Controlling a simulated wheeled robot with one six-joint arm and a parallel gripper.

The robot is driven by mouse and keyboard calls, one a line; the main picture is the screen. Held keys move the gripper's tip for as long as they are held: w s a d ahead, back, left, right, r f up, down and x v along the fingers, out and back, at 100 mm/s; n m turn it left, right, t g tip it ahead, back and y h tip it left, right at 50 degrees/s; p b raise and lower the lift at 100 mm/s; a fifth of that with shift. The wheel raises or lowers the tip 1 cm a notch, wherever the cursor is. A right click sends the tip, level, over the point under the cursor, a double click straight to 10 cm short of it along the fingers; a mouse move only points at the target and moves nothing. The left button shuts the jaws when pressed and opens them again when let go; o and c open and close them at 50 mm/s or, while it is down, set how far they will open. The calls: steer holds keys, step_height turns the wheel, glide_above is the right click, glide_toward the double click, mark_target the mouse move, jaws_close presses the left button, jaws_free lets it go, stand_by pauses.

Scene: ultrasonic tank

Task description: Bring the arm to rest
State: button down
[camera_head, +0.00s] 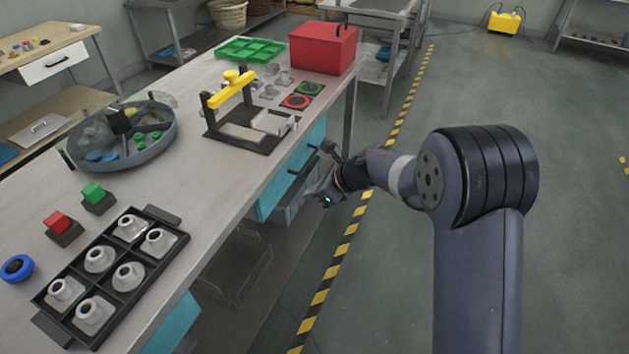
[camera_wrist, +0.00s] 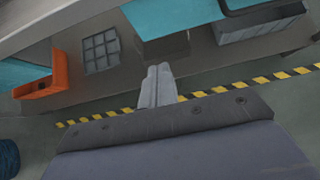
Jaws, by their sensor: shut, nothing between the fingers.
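My arm (camera_head: 478,190) reaches from the lower right toward the workbench in the head view. My gripper (camera_head: 318,190) is beside the bench's right edge, below the level of its top, and looks empty. In the wrist view my gripper's pale fingers (camera_wrist: 157,80) are together with nothing between them. They point toward the bench's lower part and touch nothing that I can see. In the head view the fingertips are small and partly lost against the dark shelf area.
The bench top (camera_head: 205,215) carries a black tray (camera_head: 143,262) of several pale parts, a round grey tank (camera_head: 165,150), a yellow-handled fixture (camera_head: 240,140) and a red box (camera_head: 325,70). An orange bin (camera_wrist: 60,75) shows below the bench. The floor (camera_head: 575,190) at right is clear.

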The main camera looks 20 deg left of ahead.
stand_by(0.4)
glide_toward(269, 203)
step_height(269, 203, down, 3)
steer(key=a, duration=0.1)
steer(key=a+p, duration=0.1)
steer(key=a, duration=0.1)
steer(key=shift+w+a+f, duration=0.15)
steer(key=shift+a+f, duration=0.2)
steer(key=shift+f, duration=0.05)
